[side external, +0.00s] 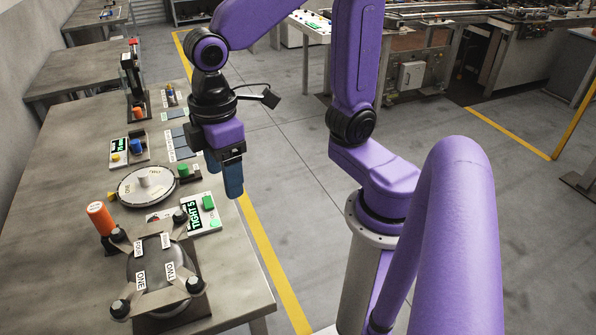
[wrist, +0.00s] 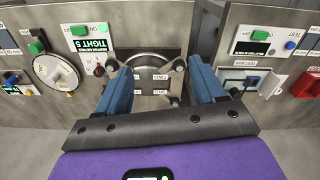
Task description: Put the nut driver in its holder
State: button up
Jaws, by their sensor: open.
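An orange-handled tool (side external: 100,217), which looks like the nut driver, stands tilted at the back left of a round clamped fixture (side external: 155,265) on the bench. Its lower end is hidden behind the fixture's arms. I cannot make out a separate holder for it. My gripper (side external: 224,175) has blue fingers, is open and empty, and hangs beyond the bench's right edge, right of the orange handle and apart from it. In the wrist view my fingers (wrist: 160,68) are spread, with the round fixture (wrist: 155,65) beyond them. I cannot pick out the orange handle there.
A panel reading "TIGHT 5" (side external: 201,214) with a green button stands beside the fixture. A white round dial (side external: 147,184) lies behind it. Further back are a panel with a blue button (side external: 129,149) and a stand with an orange part (side external: 137,113). The floor right of the bench is clear.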

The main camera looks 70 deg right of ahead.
jog(key=s+d+f+n, duration=0.1)
jog(key=s+d+f, duration=0.2)
jog(key=s+d, duration=0.5)
jog(key=s, duration=0.2)
jog(key=shift+s+f, duration=0.3)
